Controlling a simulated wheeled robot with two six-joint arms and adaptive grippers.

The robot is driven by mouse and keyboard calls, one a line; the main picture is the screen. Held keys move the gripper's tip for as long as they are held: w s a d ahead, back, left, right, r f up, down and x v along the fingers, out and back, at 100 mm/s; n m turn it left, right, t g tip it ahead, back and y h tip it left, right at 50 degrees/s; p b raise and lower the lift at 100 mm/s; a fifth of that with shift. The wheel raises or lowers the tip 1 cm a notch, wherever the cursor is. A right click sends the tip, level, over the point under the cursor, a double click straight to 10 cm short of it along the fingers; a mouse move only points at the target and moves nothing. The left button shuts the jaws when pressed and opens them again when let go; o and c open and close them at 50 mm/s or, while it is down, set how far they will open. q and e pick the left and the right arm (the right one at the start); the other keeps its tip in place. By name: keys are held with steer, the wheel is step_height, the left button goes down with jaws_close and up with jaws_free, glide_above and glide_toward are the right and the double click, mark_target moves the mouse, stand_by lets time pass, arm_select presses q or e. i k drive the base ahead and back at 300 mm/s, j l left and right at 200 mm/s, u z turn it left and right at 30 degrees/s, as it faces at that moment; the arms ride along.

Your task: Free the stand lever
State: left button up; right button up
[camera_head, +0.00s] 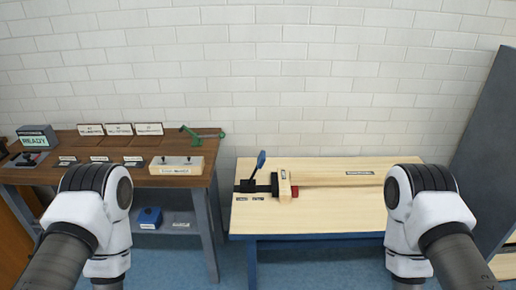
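A lever with a blue handle (258,163) rises from a black clamp-like stand (257,186) at the left end of the pale wooden bench. The handle leans up and to the right. A wooden block (284,185) with a small red part (294,191) sits against the stand's right side. A long wooden bar (335,181) runs right from there along the bench. What holds the lever is too small to tell. My two arms come in at the lower left and lower right, both apart from the stand. Neither gripper's fingers show; the arms run out at the bottom edge.
The pale bench (340,216) has clear room in front of the bar. A blue box (149,217) sits below. A grey panel (490,150) stands right.

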mark_target(260, 160)
steer(key=i, duration=0.1)
steer(key=i+l, duration=0.15)
steer(key=l, duration=0.25)
steer(key=i+l, duration=0.15)
steer(key=l, duration=0.25)
steer(key=i+l, duration=0.15)
steer(key=l, duration=0.25)
steer(key=i+l, duration=0.15)
steer(key=l, duration=0.25)
steer(key=u, duration=0.05)
